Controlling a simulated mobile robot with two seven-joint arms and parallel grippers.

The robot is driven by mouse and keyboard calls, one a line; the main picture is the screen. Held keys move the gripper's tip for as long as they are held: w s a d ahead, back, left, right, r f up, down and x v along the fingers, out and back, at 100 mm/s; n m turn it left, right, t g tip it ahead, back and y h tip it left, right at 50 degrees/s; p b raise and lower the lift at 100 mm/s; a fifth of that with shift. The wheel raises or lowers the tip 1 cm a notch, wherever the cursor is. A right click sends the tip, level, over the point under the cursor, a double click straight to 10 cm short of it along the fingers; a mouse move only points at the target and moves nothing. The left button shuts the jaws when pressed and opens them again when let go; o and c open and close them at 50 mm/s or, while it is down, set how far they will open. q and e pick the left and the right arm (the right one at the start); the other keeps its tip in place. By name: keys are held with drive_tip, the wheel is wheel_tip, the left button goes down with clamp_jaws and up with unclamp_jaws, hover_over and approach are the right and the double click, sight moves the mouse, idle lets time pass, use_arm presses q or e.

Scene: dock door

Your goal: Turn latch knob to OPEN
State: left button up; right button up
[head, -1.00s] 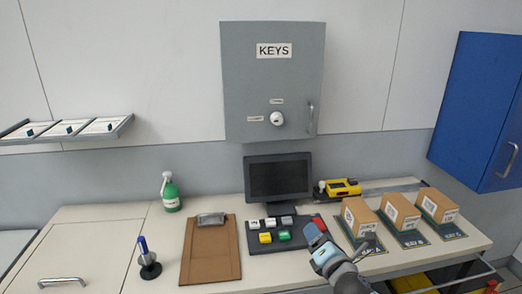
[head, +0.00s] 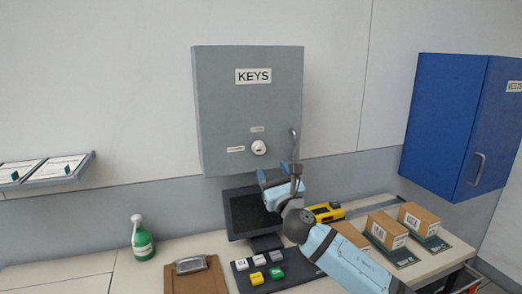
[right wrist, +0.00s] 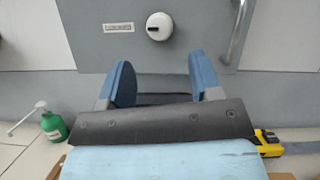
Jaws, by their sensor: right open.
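The white latch knob (head: 258,147) sits on the lower door of the grey KEYS cabinet (head: 222,90). A small label is above the knob and another is to its left; their words are too small to read. In the right wrist view the knob (right wrist: 159,26) is straight ahead, beyond the fingertips. My right gripper (head: 280,175) is open and empty, just below and to the right of the knob in the head view, apart from it. Its two blue fingers (right wrist: 157,78) frame a gap below the knob in the right wrist view. My left gripper is not in view.
The cabinet's door handle (head: 294,145) is close to my right gripper. Below are a monitor (head: 241,210), a button panel (head: 242,278), a yellow device (head: 327,212) and boxes (head: 388,230). A green bottle (head: 142,243) stands left. A blue cabinet (head: 440,125) hangs right.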

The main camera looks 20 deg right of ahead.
sight(261, 151)
drive_tip(key=x, duration=0.8)
drive_tip(key=shift+w+a+p, duration=0.1)
drive_tip(key=shift+w+p, duration=0.2)
drive_tip(key=shift+p, duration=0.1)
drive_tip(key=c, duration=0.8)
